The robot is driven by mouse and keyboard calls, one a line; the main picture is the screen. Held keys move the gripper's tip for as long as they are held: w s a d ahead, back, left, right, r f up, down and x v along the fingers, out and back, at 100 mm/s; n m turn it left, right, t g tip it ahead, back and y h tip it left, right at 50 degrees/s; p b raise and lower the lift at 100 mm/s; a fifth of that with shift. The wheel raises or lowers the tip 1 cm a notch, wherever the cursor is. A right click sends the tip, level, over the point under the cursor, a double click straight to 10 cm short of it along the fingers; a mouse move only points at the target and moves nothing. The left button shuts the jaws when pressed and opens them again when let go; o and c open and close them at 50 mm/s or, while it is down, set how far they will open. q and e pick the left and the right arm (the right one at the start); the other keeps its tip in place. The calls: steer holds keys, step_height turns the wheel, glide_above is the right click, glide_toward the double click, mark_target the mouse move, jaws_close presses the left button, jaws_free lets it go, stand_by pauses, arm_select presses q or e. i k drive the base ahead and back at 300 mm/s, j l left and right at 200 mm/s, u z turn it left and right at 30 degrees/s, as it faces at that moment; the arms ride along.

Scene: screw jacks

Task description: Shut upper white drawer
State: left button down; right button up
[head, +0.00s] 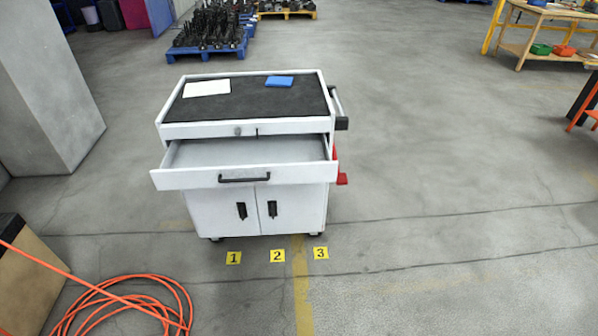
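A white tool cabinet (200,210) on casters stands ahead of me, a little left of the middle. Its upper white drawer (200,179) is pulled out toward me and looks empty inside. The drawer front has a black bar handle (244,179) at its middle. Two doors with black handles are shut below the drawer. Neither of my grippers shows in the head view.
A white sheet (206,88) and a blue item (279,81) lie on the cabinet's black top. An orange hose (128,302) is coiled on the floor at the front left. Yellow number markers (277,255) lie before the cabinet.

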mark_target(223, 162)
steer(key=i+z, duration=0.45)
steer(key=i, duration=0.65)
